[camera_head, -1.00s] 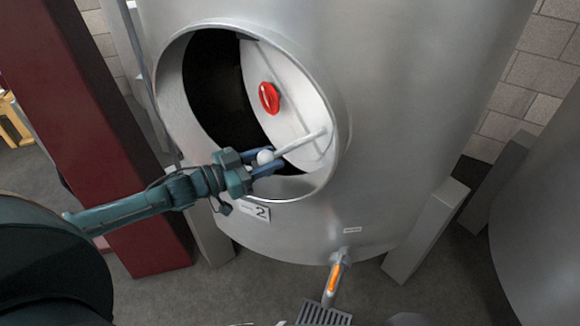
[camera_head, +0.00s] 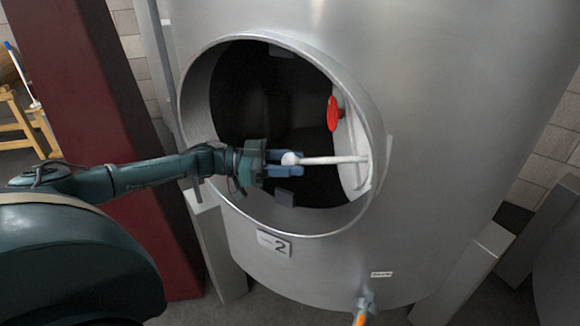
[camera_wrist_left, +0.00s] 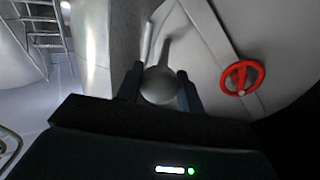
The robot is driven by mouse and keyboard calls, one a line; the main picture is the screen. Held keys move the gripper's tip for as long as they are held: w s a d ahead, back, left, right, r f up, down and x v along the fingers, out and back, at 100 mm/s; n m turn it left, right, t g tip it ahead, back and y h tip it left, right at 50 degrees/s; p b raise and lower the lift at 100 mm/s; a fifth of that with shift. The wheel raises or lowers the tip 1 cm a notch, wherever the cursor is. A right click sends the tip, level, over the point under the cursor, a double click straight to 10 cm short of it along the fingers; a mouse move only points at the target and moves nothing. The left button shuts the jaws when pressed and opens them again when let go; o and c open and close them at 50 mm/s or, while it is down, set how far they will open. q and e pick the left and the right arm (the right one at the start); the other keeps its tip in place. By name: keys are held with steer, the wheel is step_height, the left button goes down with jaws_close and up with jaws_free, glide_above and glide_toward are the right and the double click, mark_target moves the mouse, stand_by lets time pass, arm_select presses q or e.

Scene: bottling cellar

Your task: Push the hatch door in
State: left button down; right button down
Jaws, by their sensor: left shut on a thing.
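The hatch door (camera_head: 352,150) is a pale round plate seen nearly edge-on, swung inward at the right side of the tank's round opening. A red handwheel (camera_head: 334,113) sits on it. A light rod with a ball end, the door handle (camera_head: 335,160), reaches left from the door. My left gripper (camera_head: 287,171) is at the opening, shut on the ball end. In the left wrist view the ball (camera_wrist_left: 160,86) sits between the two dark fingers, with the door (camera_wrist_left: 205,60) and red wheel (camera_wrist_left: 242,78) beyond. My right gripper is not in view.
The steel tank (camera_head: 440,150) has a raised rim (camera_head: 375,110) around the opening and a plate marked 2 (camera_head: 273,243) below. A dark red post (camera_head: 90,120) stands at left behind my arm. An orange-handled valve (camera_head: 362,315) juts out low. The tank interior is dark.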

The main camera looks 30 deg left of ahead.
arm_select(q)
steer(key=c, duration=0.9)
jaws_free()
steer(key=shift+c, duration=0.2)
steer(key=shift+s+a, duration=0.2)
steer(key=b+v, duration=0.1)
steer(key=v, duration=1.1)
steer(key=shift+a+b, duration=0.3)
steer(key=shift+s, duration=0.15)
